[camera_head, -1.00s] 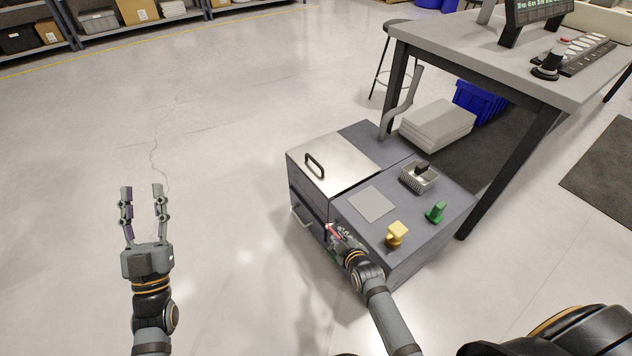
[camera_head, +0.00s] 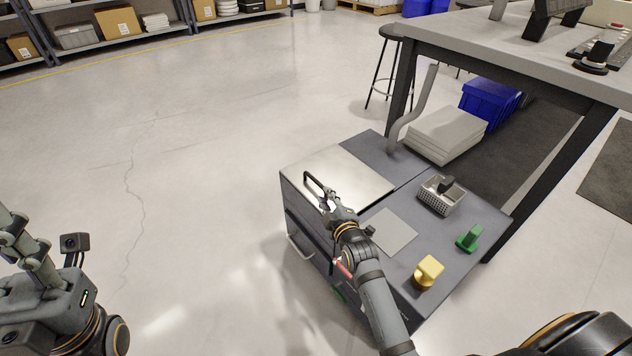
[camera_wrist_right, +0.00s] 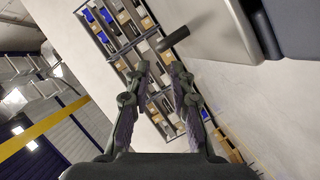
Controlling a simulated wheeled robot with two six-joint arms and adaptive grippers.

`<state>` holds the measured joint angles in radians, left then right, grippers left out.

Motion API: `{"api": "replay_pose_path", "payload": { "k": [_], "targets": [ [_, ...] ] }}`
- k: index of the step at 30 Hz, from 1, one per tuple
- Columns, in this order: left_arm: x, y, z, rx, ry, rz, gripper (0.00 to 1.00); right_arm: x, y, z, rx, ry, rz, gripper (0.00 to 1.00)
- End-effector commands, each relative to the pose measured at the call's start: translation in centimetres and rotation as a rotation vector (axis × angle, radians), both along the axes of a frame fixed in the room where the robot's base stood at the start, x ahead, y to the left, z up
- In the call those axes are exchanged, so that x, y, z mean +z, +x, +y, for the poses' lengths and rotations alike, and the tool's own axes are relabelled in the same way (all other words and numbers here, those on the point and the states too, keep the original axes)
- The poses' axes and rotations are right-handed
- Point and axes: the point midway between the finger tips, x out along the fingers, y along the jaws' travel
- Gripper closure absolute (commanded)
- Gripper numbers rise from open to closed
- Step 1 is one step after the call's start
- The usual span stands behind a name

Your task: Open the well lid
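The well lid (camera_head: 352,176) is a flat silver panel on top of the grey cabinet and lies closed. Its black bar handle (camera_head: 309,179) stands near its left edge; part of it shows in the right wrist view (camera_wrist_right: 174,38). My right gripper (camera_head: 324,200) is close to the near end of the handle, above the lid. In the right wrist view its two fingers (camera_wrist_right: 161,67) are apart with nothing between them, and the handle is just beyond the tips. My left gripper (camera_head: 22,255) is at the left edge, away from the cabinet, with its fingers partly cut off.
The cabinet top (camera_head: 458,238) carries a metal basket (camera_head: 440,197), a green knob piece (camera_head: 470,239), a yellow knob piece (camera_head: 428,272) and a grey plate (camera_head: 390,231). A workbench (camera_head: 470,50) stands behind at right. The floor left of the cabinet is clear.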

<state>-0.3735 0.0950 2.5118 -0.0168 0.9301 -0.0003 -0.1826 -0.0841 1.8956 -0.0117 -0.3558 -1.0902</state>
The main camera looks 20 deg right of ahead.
Motion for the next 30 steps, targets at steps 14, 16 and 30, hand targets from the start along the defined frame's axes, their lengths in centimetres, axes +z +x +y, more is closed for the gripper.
{"api": "replay_pose_path", "payload": {
  "k": [14,16,30],
  "targets": [
    [-4.7,0.2,-0.1,0.03,0.003,0.0,0.6,-2.1,8.5,0.0,0.0,-0.001,-0.001,0.78],
    [-4.8,0.2,-0.2,0.032,0.004,0.0,0.6,-2.1,8.9,-0.1,0.0,-0.001,-0.001,0.78],
    [-4.7,0.2,-0.2,0.033,0.004,0.0,0.6,-2.0,9.1,0.0,0.0,0.0,0.0,1.0]
  ]
}}
